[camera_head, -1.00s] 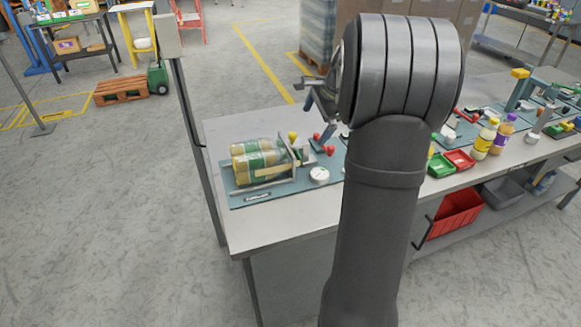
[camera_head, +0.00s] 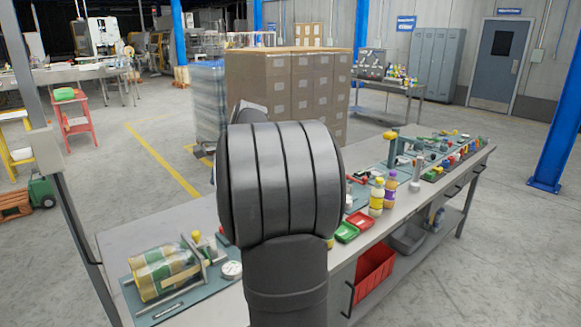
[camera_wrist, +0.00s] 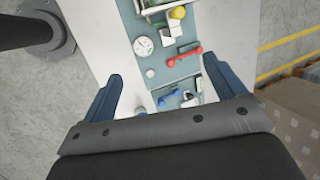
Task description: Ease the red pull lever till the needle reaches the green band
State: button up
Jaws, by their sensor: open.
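The red pull lever (camera_wrist: 185,56) lies across the teal base plate in the wrist view, ahead of my gripper. A round white gauge (camera_wrist: 143,46) sits left of it; it also shows beside my arm in the head view (camera_head: 231,269). Its needle and any green band are too small to read. My gripper (camera_wrist: 160,92) is open and empty, its two blue fingers apart above the bench, not touching the lever. In the head view my arm hides the gripper and the lever.
A yellow knob (camera_wrist: 179,12) stands beyond the lever. A blue-handled part (camera_wrist: 168,100) lies between my fingers' lines of sight.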

jog(key=w+f+m, duration=0.1)
jog(key=w+d+f+m, duration=0.1)
jog(key=w, duration=0.1)
jog(key=w+f+m, duration=0.1)
jog(key=w, duration=0.1)
jog(key=shift+d+m+g, duration=0.3)
jog(key=shift+d, duration=0.1)
jog(key=c, duration=0.8)
jog(key=w+d+f+m, duration=0.4)
jog(key=w+f+m, duration=0.1)
jog(key=w+m, duration=0.15)
jog(key=shift+n+g, duration=0.3)
jog(key=shift+n, duration=0.05)
jog(key=x, duration=1.7)
jog(key=shift+w+a+f, duration=0.1)
jog(key=shift+w+a, duration=0.05)
jog(key=shift+a, duration=0.1)
